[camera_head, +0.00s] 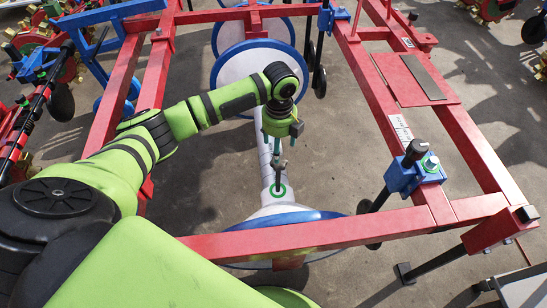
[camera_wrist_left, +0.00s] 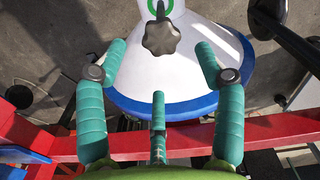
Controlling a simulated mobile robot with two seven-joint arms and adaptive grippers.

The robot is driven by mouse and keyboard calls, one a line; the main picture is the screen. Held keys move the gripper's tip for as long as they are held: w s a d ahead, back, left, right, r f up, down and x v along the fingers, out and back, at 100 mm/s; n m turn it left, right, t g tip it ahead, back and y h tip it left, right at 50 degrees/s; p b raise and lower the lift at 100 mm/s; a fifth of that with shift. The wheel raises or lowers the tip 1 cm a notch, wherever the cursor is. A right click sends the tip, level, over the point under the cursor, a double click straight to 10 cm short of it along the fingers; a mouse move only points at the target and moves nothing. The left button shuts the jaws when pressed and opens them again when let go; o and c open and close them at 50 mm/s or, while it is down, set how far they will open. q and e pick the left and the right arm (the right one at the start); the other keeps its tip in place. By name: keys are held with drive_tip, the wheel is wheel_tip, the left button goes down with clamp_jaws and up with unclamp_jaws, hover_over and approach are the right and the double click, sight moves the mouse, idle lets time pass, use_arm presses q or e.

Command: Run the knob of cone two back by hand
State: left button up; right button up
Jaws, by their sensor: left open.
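A dark lobed knob (camera_wrist_left: 161,37) sits on a white cone (camera_wrist_left: 185,75) with a blue rim, below a green ring, in the left wrist view. In the head view a white cone (camera_head: 268,212) with a green ring stands at the lower middle, partly hidden by a red beam. I see no number on it. My left gripper (camera_head: 278,155) points down above the ring and knob area. In the left wrist view its teal fingers (camera_wrist_left: 160,62) are spread, with the knob ahead between the two upper fingertips, apart from them. My right gripper is out of view.
Red frame beams (camera_head: 320,232) cross in front of the cone and run along both sides. More blue-rimmed white discs (camera_head: 245,68) stand behind. A blue clamp (camera_head: 413,177) with a black handle is at the right. Bare floor (camera_head: 335,150) lies right of the gripper.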

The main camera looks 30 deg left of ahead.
use_arm(q)
wheel_tip(320, 180, down, 7)
drive_tip(key=shift+r+b, duration=0.15)
drive_tip(key=shift+b, duration=0.45)
drive_tip(key=c, duration=1.2)
